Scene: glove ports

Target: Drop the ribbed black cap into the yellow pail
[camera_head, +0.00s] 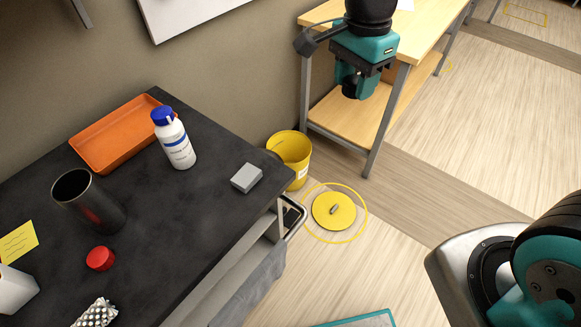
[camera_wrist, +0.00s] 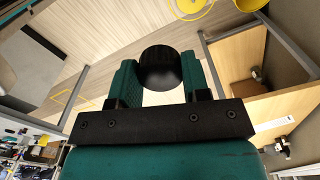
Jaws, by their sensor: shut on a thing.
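The black cap (camera_wrist: 160,70) is between the two teal fingers of my gripper (camera_wrist: 158,80) in the wrist view; its ribs are too dark to make out. In the head view my gripper (camera_head: 358,82) hangs in front of the wooden workbench, with the dark cap (camera_head: 349,91) low between its fingers. The yellow pail (camera_head: 300,180) stands upright and open on the floor at the end of the dark bench, lower and to the left of my gripper. Part of the pail (camera_wrist: 250,4) shows at the top right of the wrist view.
A yellow lid (camera_head: 333,211) lies on the floor inside a yellow ring. The dark bench (camera_head: 215,215) holds an orange tray (camera_head: 115,140), a blue-capped bottle (camera_head: 177,145), a grey block (camera_head: 246,178), a dark cup (camera_head: 90,200) and a red cap (camera_head: 100,258). The wooden workbench (camera_head: 330,108) stands behind my gripper.

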